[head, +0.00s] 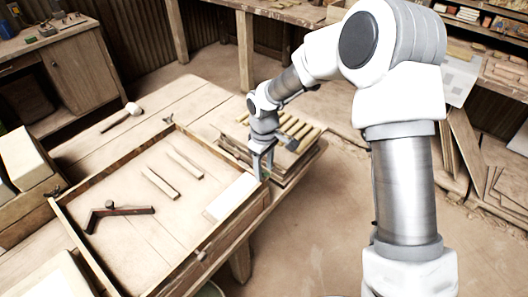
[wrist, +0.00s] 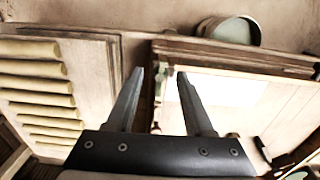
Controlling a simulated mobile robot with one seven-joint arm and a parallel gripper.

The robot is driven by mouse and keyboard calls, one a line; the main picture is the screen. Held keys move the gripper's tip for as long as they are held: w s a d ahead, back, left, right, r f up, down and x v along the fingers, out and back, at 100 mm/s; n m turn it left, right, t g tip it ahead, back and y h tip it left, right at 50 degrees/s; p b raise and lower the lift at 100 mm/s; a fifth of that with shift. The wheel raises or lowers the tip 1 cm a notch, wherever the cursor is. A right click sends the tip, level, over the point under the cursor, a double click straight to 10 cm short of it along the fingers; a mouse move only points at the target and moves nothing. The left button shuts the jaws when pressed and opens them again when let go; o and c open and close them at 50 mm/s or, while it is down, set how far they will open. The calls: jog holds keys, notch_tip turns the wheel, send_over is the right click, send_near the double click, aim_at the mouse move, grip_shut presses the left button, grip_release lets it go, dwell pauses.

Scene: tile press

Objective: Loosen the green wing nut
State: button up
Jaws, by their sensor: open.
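A small patch of green, likely the green wing nut (head: 266,174), shows at the right corner of the wooden frame (head: 225,227) in the head view, right by my gripper's fingers and partly hidden by them. My gripper (head: 261,178) points down there. In the wrist view my gripper (wrist: 160,74) has its two fingers apart, with the frame's corner just beyond and between the tips. Nothing is visibly held. I cannot tell whether a finger touches the nut.
A white sheet (head: 231,196), two wooden strips (head: 160,183) and a dark angled tool (head: 118,212) lie inside the frame. A mallet (head: 122,117) lies behind it. A board with several pale rolls (wrist: 38,82) stands close beside my gripper. A round container (wrist: 230,30) is on the floor.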

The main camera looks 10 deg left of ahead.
aim_at(265, 173)
notch_tip(265, 173, up, 17)
jog(key=shift+p, duration=0.45)
jog(key=s+d+r+m+t, duration=0.2)
jog(key=s+d+r+m, duration=0.1)
jog(key=s+d+r, duration=0.3)
jog(key=s+d+r+m+t, duration=0.1)
jog(key=s+d+r+m, duration=0.25)
jog(key=d, duration=0.45)
jog(key=s+d+m+t, duration=0.2)
jog(key=s+d+m, duration=0.3)
jog(key=s+d, duration=0.3)
jog(key=s, duration=0.4)
jog(key=shift+s+r+t, duration=0.3)
jog(key=shift+s+r, duration=0.05)
jog(key=shift+r, duration=0.05)
jog(key=shift+a, duration=0.1)
